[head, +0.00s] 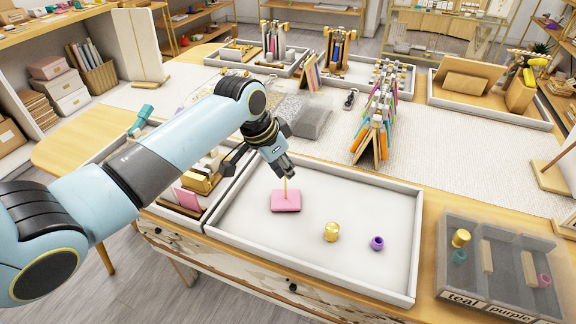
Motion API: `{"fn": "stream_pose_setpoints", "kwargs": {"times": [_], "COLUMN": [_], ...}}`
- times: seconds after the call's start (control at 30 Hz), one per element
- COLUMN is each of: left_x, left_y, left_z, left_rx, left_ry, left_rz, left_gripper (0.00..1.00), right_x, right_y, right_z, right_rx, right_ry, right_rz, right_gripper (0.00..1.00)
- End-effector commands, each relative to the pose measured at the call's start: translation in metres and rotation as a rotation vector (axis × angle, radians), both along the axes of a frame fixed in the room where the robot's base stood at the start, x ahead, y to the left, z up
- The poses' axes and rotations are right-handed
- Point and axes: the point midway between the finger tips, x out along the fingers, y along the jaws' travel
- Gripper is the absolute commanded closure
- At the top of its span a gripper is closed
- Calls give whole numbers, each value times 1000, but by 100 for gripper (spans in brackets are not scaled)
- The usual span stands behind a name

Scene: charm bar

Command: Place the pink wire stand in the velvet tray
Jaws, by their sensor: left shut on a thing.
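The pink wire stand (286,202) has a flat pink base with a thin upright post. It is at the left part of the large pale tray (232,234), which looks like the velvet tray, inside its rim as seen from above. My left gripper (286,176) comes down from the upper left and is shut on the top of the post. I cannot tell whether the base touches the tray floor. My right gripper is not in view.
A gold piece (331,232) and a small purple ring-like piece (377,243) lie in the tray's right half. A grey sorting box (492,295) labelled teal and purple stands at right. A colourful card rack (376,125) stands behind. The tray's middle is clear.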

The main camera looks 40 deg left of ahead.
Motion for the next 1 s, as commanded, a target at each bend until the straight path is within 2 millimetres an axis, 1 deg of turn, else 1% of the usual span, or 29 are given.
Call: {"fn": "stream_pose_setpoints", "kwargs": {"times": [0.2,0.23,0.4,0.67,0.77,0.87,1.0], "left_x": [1,0,0,0,-1,-6,-17], "left_y": [0,0,0,0,1,3,7], "left_z": [-2,-3,-2,-2,4,19,48], "left_rx": [-1,0,0,0,0,2,2], "left_ry": [-2,0,0,0,0,-3,-2], "left_rz": [0,0,0,0,0,-1,-2], "left_gripper": [100,93,71,71,71,71,71], "right_x": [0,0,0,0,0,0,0], "right_y": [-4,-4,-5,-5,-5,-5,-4], "right_z": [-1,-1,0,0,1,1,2], "right_rx": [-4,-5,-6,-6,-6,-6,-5], "right_ry": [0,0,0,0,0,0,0], "right_rz": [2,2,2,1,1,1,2], "right_gripper": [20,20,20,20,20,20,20]}}
